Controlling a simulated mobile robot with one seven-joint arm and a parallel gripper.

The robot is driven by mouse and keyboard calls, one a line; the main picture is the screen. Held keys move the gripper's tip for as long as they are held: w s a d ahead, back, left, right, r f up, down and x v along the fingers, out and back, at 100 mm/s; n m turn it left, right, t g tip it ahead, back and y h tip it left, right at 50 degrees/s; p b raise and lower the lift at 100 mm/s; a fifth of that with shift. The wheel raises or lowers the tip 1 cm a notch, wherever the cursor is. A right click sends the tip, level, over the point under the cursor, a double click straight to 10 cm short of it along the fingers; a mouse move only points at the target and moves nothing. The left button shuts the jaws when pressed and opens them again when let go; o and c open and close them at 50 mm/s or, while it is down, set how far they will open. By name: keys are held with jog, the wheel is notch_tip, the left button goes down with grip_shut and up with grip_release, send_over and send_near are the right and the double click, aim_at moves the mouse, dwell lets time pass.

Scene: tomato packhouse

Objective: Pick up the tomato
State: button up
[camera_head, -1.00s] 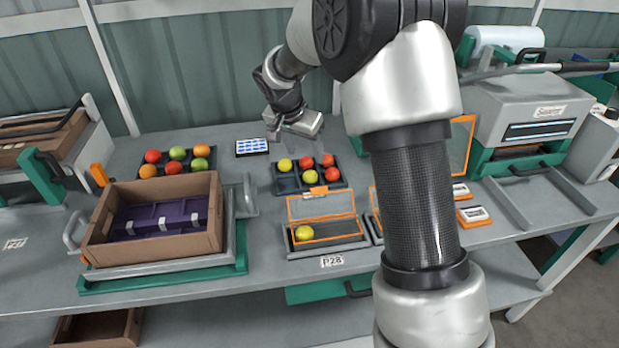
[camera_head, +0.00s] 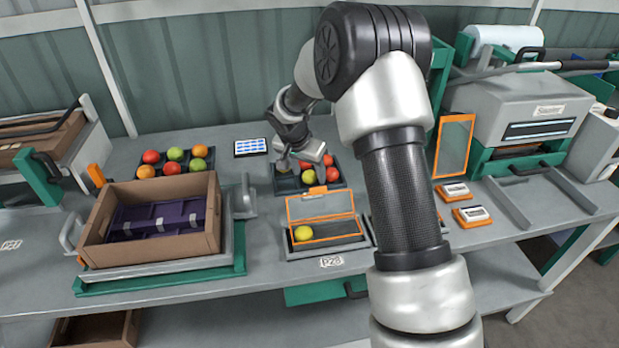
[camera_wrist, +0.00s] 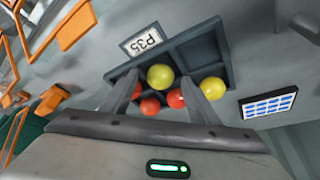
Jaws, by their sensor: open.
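My gripper (camera_head: 303,164) is open above the dark compartment tray (camera_head: 287,184) on the bench. It partly hides the tray in the head view. A yellow tomato (camera_head: 308,177) and red tomatoes (camera_head: 332,174) show beside it. In the wrist view the tray (camera_wrist: 205,58) holds yellow and red tomatoes, and some compartments are empty. One yellow tomato (camera_wrist: 160,77) appears between the fingertips of my gripper (camera_wrist: 160,80). Red tomatoes (camera_wrist: 150,106) lie below it in the picture, partly hidden by the fingers. Another yellow tomato (camera_wrist: 218,88) is outside the right finger. Contact cannot be told.
A second tray of mixed tomatoes (camera_head: 172,168) stands to the left. An orange-framed open box (camera_head: 320,207) with a yellow tomato (camera_head: 303,233) stands in front. A cardboard box (camera_head: 205,236) is at front left. A blue-and-white panel (camera_head: 251,147) lies behind. A sealer (camera_head: 510,105) stands right.

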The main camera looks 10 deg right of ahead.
jog(key=c, duration=0.8)
jog(key=shift+c, duration=0.2)
